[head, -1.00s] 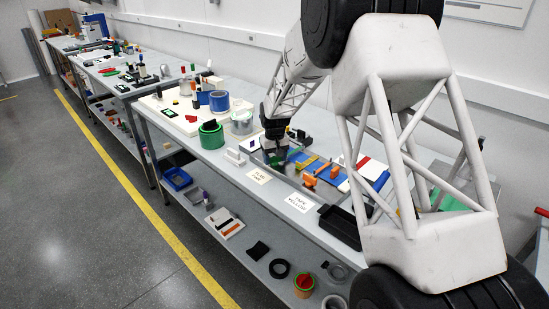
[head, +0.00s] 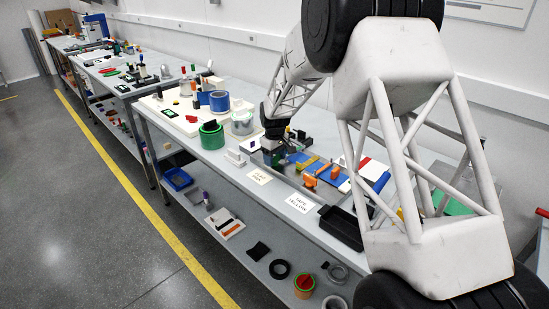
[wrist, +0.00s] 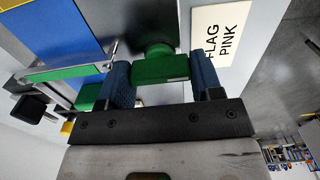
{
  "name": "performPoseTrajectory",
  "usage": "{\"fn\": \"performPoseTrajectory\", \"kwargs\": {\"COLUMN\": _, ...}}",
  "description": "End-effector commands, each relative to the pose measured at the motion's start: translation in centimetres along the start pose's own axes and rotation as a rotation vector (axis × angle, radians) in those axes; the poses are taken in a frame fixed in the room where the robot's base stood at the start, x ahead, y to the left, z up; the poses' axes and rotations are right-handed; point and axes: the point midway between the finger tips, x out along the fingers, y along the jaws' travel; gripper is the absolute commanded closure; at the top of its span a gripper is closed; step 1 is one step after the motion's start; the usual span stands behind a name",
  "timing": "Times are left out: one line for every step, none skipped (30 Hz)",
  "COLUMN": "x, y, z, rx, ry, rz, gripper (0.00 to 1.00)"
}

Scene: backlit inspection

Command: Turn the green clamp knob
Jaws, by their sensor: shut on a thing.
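The green clamp knob (wrist: 160,68) shows in the middle of the wrist view, a bar-shaped grip with a rounded green part behind it. My gripper (wrist: 161,80) has its two blue fingers on either side of the bar and is shut on it. In the head view my gripper (head: 273,148) points down at the near side of the bench, and the knob is too small and too covered there to make out clearly.
A "FLAG PINK" label (wrist: 221,32) lies right of the knob in the wrist view. A blue panel (wrist: 50,32) and a green-edged bar (wrist: 70,72) are left of it. In the head view, a green tape roll (head: 211,135) and a black tray (head: 341,228) stand on the bench.

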Motion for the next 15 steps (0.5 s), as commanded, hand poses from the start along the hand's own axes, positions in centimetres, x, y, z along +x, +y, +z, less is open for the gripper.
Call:
{"fn": "performPoseTrajectory", "kwargs": {"x": -0.14, "y": 0.12, "z": 0.03, "rx": 0.0, "ry": 0.001, "rz": 0.002, "gripper": 0.64}}
{"fn": "performPoseTrajectory", "kwargs": {"x": -0.13, "y": 0.12, "z": 0.03, "rx": 0.0, "ry": 0.001, "rz": 0.002, "gripper": 0.64}}
{"fn": "performPoseTrajectory", "kwargs": {"x": -0.13, "y": 0.12, "z": 0.04, "rx": 0.0, "ry": 0.0, "rz": 0.002, "gripper": 0.64}}
{"fn": "performPoseTrajectory", "kwargs": {"x": -0.13, "y": 0.12, "z": 0.04, "rx": 0.0, "ry": 0.0, "rz": 0.002, "gripper": 0.64}}
{"fn": "performPoseTrajectory", "kwargs": {"x": -0.12, "y": 0.12, "z": 0.04, "rx": 0.0, "ry": 0.0, "rz": 0.002, "gripper": 0.39}}
{"fn": "performPoseTrajectory", "kwargs": {"x": -0.12, "y": 0.12, "z": 0.04, "rx": 0.0, "ry": 0.0, "rz": 0.002, "gripper": 0.33}}
{"fn": "performPoseTrajectory", "kwargs": {"x": -0.12, "y": 0.12, "z": 0.04, "rx": 0.0, "ry": 0.0, "rz": 0.002, "gripper": 0.28}}
{"fn": "performPoseTrajectory", "kwargs": {"x": -0.11, "y": 0.12, "z": 0.05, "rx": 0.001, "ry": 0.0, "rz": 0.002, "gripper": 0.24}}
{"fn": "performPoseTrajectory", "kwargs": {"x": -0.11, "y": 0.13, "z": 0.05, "rx": 0.001, "ry": 0.0, "rz": 0.002, "gripper": 0.18}}
{"fn": "performPoseTrajectory", "kwargs": {"x": -0.11, "y": 0.14, "z": 0.05, "rx": 0.001, "ry": 0.0, "rz": 0.002, "gripper": 0.17}}
{"fn": "performPoseTrajectory", "kwargs": {"x": -0.11, "y": 0.15, "z": 0.05, "rx": 0.001, "ry": 0.0, "rz": 0.002, "gripper": 0.17}}
{"fn": "performPoseTrajectory", "kwargs": {"x": -0.1, "y": 0.17, "z": 0.05, "rx": 0.001, "ry": 0.0, "rz": 0.002, "gripper": 0.17}}
{"fn": "performPoseTrajectory", "kwargs": {"x": -0.1, "y": 0.18, "z": 0.05, "rx": 0.001, "ry": 0.001, "rz": 0.002, "gripper": 0.18}}
{"fn": "performPoseTrajectory", "kwargs": {"x": -0.1, "y": 0.19, "z": 0.06, "rx": 0.002, "ry": 0.001, "rz": 0.002, "gripper": 0.18}}
{"fn": "performPoseTrajectory", "kwargs": {"x": -0.1, "y": 0.21, "z": 0.06, "rx": 0.002, "ry": 0.001, "rz": 0.002, "gripper": 0.18}}
